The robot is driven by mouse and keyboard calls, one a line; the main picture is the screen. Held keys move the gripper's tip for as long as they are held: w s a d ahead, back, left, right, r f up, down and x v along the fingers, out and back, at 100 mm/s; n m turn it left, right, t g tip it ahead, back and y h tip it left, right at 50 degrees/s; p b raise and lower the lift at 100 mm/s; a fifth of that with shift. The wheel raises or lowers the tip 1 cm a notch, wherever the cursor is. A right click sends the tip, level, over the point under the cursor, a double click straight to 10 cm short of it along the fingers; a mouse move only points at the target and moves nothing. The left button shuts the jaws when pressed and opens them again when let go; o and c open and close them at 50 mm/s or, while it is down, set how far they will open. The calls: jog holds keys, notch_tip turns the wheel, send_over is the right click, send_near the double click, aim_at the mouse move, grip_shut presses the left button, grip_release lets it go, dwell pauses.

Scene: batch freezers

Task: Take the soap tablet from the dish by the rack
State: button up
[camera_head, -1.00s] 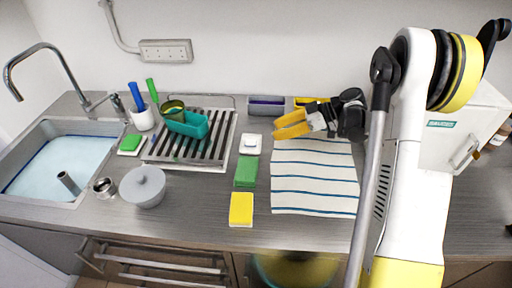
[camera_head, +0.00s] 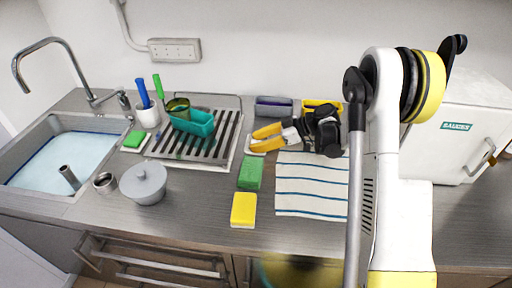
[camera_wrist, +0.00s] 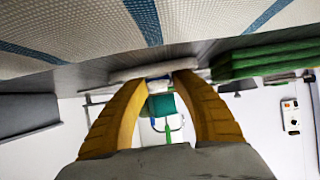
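The soap dish (camera_head: 250,150) is a small white dish right of the rack; only part of it shows past my fingers in the head view. In the wrist view the dish (camera_wrist: 152,72) is a pale flat shape just past my fingertips. A small white and blue piece (camera_wrist: 158,78), apparently the soap tablet, shows between the tips. My gripper (camera_head: 256,141) has its yellow fingers spread, low over the dish from the right. In the wrist view the gripper (camera_wrist: 157,80) is open. I cannot tell whether a finger touches the tablet.
The slatted draining rack (camera_head: 222,135), with a teal tray (camera_head: 196,123), stands left of the dish. A green sponge (camera_head: 250,172) and a yellow sponge (camera_head: 243,209) lie in front. A striped cloth (camera_head: 311,185) lies right. A grey container (camera_head: 273,107) stands behind.

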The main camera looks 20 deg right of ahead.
jog(key=c, duration=0.7)
jog(key=shift+o, duration=0.2)
jog(key=shift+r, duration=0.1)
